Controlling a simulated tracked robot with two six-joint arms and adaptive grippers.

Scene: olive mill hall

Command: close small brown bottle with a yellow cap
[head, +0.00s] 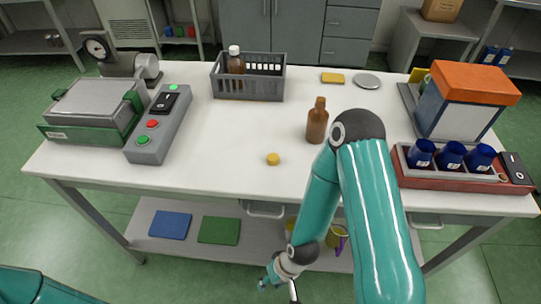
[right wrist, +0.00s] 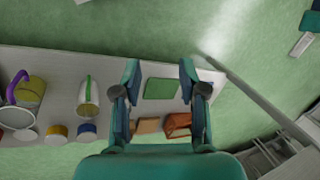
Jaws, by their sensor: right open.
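The small brown bottle (head: 317,124) stands upright and uncapped on the white table, right of the middle, partly beside my right arm. A yellow cap (head: 273,159) lies on the table to the left of the bottle and nearer the front edge. My right gripper (head: 278,286) hangs low in front of the table, below its top and away from both. In the right wrist view, its two fingers (right wrist: 160,75) are spread with nothing between them. My left arm shows only at the bottom left corner; its gripper is out of view.
A grey basket (head: 248,91) holds another brown bottle with a white cap (head: 236,62). A red tray (head: 440,182) with blue cups is at right, a button box (head: 160,135) at left. The lower shelf (head: 188,246) carries boards and containers. The table's middle is mostly clear.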

